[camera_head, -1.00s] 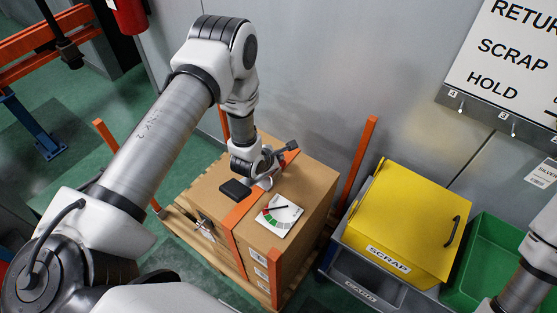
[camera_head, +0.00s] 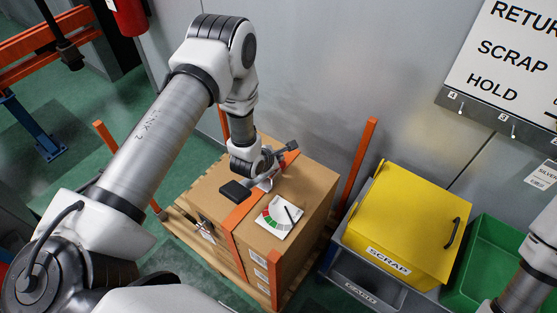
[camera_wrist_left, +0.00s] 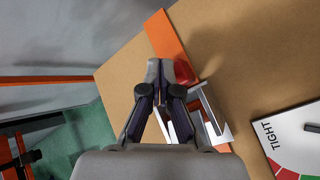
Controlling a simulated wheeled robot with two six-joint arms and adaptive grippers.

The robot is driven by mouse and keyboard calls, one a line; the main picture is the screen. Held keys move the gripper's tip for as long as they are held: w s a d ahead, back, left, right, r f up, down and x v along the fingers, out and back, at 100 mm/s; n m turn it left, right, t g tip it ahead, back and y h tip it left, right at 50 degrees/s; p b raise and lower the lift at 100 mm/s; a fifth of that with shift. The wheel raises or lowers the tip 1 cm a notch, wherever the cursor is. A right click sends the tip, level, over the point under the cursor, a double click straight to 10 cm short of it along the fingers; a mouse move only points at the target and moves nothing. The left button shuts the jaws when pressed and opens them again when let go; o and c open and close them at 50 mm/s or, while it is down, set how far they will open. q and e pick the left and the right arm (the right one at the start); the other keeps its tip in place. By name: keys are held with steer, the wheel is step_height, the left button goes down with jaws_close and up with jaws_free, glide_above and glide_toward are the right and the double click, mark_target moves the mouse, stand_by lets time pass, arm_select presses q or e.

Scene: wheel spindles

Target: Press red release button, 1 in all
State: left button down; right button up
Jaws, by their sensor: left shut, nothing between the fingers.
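The red release button (camera_wrist_left: 184,72) shows in the left wrist view, by the orange strap on top of the cardboard box. My left gripper (camera_wrist_left: 160,68) is shut and empty. Its fingertips appear right beside the button and partly cover it; I cannot tell whether they touch. A pale metal bracket (camera_wrist_left: 207,112) of the strap tensioner stands just behind the fingers. In the head view my left gripper (camera_head: 265,182) points down at the box top and hides the button. My right gripper is out of view.
The cardboard box (camera_head: 312,190) stands on a wooden pallet (camera_head: 180,226) between orange posts. A white dial plate (camera_head: 279,217) lies on the box beside the tensioner. A yellow SCRAP bin (camera_head: 405,222) and a green bin (camera_head: 490,262) stand to the right.

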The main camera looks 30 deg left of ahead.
arm_select(q)
steer(key=shift+r, duration=0.6)
steer(key=shift+r+p, duration=1.65)
steer(key=shift+r, duration=0.8)
steer(key=shift+f, duration=0.15)
